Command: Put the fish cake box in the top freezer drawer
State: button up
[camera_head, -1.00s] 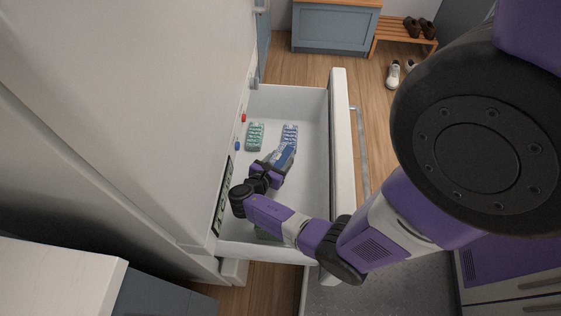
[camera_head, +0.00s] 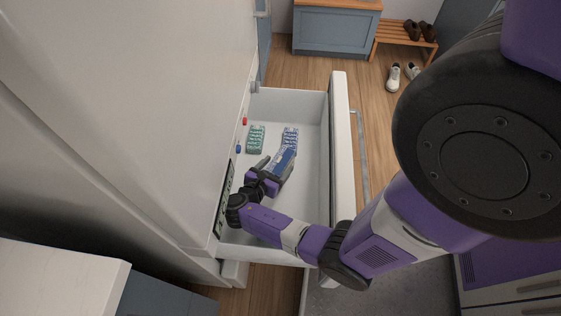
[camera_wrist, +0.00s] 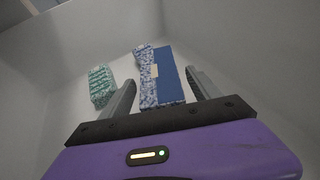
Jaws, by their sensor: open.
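The fish cake box (camera_head: 284,161) is blue with a patterned side. Whether the box's underside rests fully on the drawer floor is hard to tell.
The drawer's walls surround my gripper. The white freezer body (camera_head: 150,130) rises on the left. A bench with shoes (camera_head: 405,32) stands far off.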

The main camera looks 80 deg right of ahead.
jog(key=shift+p+v, duration=0.3)
jog(key=shift+v, duration=1.85)
